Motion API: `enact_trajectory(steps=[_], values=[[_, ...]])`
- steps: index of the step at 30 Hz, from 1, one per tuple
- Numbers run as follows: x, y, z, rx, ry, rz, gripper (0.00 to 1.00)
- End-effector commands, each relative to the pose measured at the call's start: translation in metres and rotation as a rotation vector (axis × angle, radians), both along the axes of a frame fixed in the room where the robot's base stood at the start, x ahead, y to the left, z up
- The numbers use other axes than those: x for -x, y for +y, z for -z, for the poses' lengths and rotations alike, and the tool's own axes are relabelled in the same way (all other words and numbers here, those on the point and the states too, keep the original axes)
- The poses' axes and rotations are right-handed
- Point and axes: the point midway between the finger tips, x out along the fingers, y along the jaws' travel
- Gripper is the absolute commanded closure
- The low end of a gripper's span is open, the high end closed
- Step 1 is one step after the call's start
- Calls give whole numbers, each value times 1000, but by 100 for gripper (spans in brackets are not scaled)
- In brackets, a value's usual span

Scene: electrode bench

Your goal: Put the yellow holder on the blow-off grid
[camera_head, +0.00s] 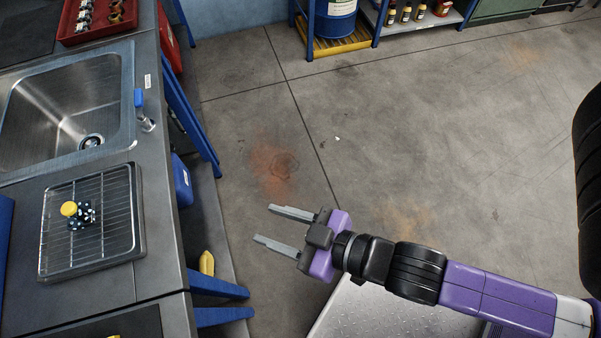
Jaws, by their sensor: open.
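The blow-off grid (112,232) is a wire rack in a shallow metal tray on the bench at left, below the sink. A small object with a round yellow part (69,209) and a dark, light-spotted part (82,216) rests on the grid's left half. The yellow part looks like the yellow holder, but it is too small to be certain. My gripper (264,224) is open and empty, its two grey fingers pointing left. It is over the floor, right of the bench and well apart from the grid.
A steel sink (65,105) with a blue-handled tap (142,110) lies above the grid. A red tray (97,18) stands at the bench's far end. Another yellow item (206,263) shows beside the bench, lower down. Blue legs (218,288) jut out there. Open floor lies beyond my gripper.

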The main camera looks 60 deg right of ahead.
Motion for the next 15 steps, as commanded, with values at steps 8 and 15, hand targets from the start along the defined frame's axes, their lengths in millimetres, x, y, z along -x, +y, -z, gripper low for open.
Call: enact_trajectory(steps=[8, 15], values=[[82, -50, -29, -17, -51, 127, 55], [105, -64, -46, -15, -81, 178, 55]])
